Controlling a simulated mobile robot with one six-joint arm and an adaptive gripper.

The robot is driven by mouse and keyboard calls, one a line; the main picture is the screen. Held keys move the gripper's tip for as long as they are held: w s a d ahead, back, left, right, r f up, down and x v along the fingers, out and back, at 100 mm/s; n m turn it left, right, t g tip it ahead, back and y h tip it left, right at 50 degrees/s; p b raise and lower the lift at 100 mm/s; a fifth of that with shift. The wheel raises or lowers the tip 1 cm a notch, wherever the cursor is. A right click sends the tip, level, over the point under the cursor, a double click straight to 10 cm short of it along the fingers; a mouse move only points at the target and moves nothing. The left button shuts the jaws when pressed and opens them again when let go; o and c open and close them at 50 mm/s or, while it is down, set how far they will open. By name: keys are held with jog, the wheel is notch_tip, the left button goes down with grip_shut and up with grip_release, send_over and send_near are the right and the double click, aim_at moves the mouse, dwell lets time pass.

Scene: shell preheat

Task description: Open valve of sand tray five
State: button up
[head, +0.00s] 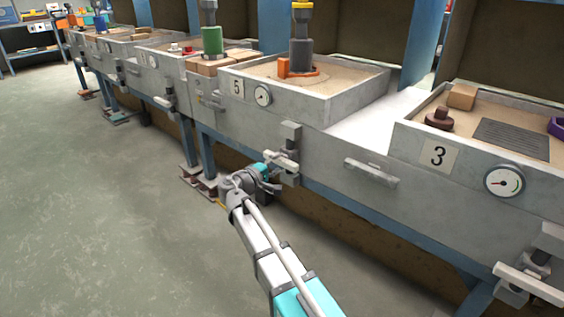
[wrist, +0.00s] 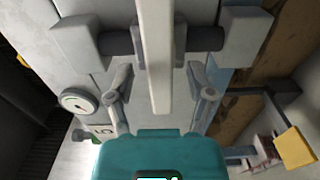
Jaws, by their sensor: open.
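Sand tray five (head: 305,107) is a grey box of sand with a "5" label (head: 237,87) and a dial gauge (head: 263,96) on its front. Its valve, below on the grey front, has a pale lever handle (head: 282,161). In the wrist view the lever (wrist: 156,60) is a long pale bar on a dark shaft between two grey brackets. My gripper (head: 268,182) is at the lever; in the wrist view (wrist: 158,45) its open fingers stand one on each side of the bar. I cannot tell whether they touch it.
Tray three (head: 455,117), with its own gauge (head: 504,181) and valve lever (head: 530,284), stands at the right. A grey handle (head: 371,172) sticks out between them. More trays run back to the left. Open floor (head: 90,200) lies at the left.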

jog(key=shift+x, duration=1.05)
